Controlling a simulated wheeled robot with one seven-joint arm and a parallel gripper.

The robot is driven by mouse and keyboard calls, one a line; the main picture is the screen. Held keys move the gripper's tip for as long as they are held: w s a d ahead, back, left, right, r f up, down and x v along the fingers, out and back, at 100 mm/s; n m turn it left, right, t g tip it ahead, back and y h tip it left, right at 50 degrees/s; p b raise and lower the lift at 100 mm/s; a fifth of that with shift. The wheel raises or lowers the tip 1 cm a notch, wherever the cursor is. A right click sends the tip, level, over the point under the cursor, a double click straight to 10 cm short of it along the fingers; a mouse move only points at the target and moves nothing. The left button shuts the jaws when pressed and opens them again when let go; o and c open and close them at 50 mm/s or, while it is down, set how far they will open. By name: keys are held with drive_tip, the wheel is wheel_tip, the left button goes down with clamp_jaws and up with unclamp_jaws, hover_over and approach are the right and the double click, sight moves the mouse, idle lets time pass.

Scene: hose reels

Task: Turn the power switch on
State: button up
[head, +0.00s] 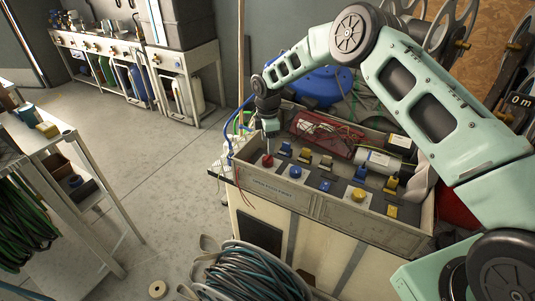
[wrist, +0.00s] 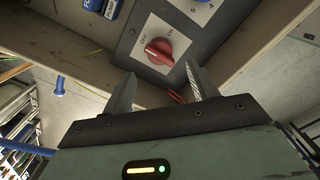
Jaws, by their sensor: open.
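In the head view my gripper (head: 269,140) hangs just above the knob. I cannot tell which mark the knob points to.
Blue and yellow switches (head: 295,173) sit to the right along the panel. A red wired part (head: 322,135) and a white cylinder (head: 378,163) lie behind them. Loose wires (head: 236,130) hang at the left end. A hose reel (head: 250,275) stands in front.

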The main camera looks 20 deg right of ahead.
sight(268, 156)
wheel_tip(268, 156, down, 7)
drive_tip(key=shift+r+p, duration=0.1)
drive_tip(key=shift+p, duration=0.45)
drive_tip(key=c, duration=1)
